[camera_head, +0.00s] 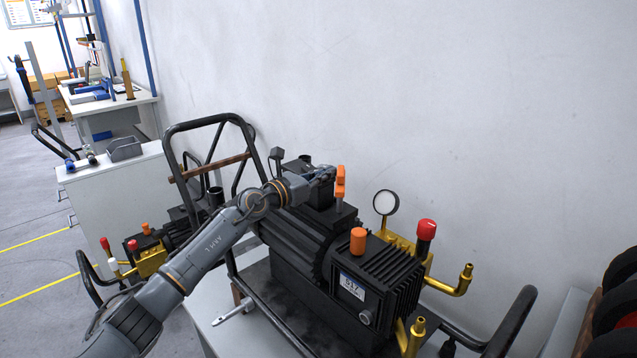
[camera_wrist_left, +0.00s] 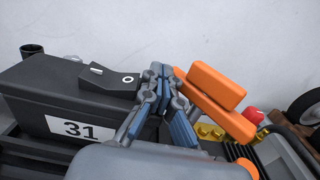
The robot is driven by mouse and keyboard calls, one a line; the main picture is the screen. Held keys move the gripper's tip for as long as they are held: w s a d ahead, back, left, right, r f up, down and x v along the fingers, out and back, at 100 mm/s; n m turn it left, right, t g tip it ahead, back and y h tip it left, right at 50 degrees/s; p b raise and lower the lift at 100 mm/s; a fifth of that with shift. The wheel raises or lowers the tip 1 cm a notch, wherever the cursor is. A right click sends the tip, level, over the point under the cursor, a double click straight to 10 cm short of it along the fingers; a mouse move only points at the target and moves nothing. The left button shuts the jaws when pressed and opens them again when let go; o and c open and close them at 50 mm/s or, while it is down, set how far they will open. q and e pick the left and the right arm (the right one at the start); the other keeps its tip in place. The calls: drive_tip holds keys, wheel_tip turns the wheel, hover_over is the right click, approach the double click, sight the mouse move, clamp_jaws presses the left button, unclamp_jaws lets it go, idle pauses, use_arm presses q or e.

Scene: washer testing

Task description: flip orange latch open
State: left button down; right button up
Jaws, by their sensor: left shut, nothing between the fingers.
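The orange latch (camera_head: 341,181) stands upright on the black box at the top of the pump (camera_head: 300,240) in the head view. In the left wrist view the orange latch (camera_wrist_left: 212,95) is large and slants down to the right. My left gripper (camera_head: 328,174) is at the left side of the latch, shut and empty. In the left wrist view its closed fingers (camera_wrist_left: 160,75) are beside the latch's upper end; I cannot tell whether they touch it. Part of the black box is hidden behind the gripper. My right gripper is out of view.
An orange cap (camera_head: 358,240), a red knob (camera_head: 427,229), a round gauge (camera_head: 385,203) and brass pipes stick up from the pump. A black tubular frame (camera_head: 165,140) surrounds it. A white wall (camera_head: 450,100) stands close behind. The box marked 31 (camera_wrist_left: 60,95) is left of my fingers.

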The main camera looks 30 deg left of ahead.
use_arm(q)
drive_tip(key=shift+w+d, duration=0.2)
drive_tip(key=shift+w, duration=0.2)
drive_tip(key=shift+w+d, duration=0.15)
drive_tip(key=shift+w, duration=0.05)
idle(0.5)
drive_tip(key=shift+s+a+f, duration=0.1)
drive_tip(key=shift+s+a, duration=0.1)
drive_tip(key=shift+s, duration=0.3)
drive_tip(key=v, duration=1.1)
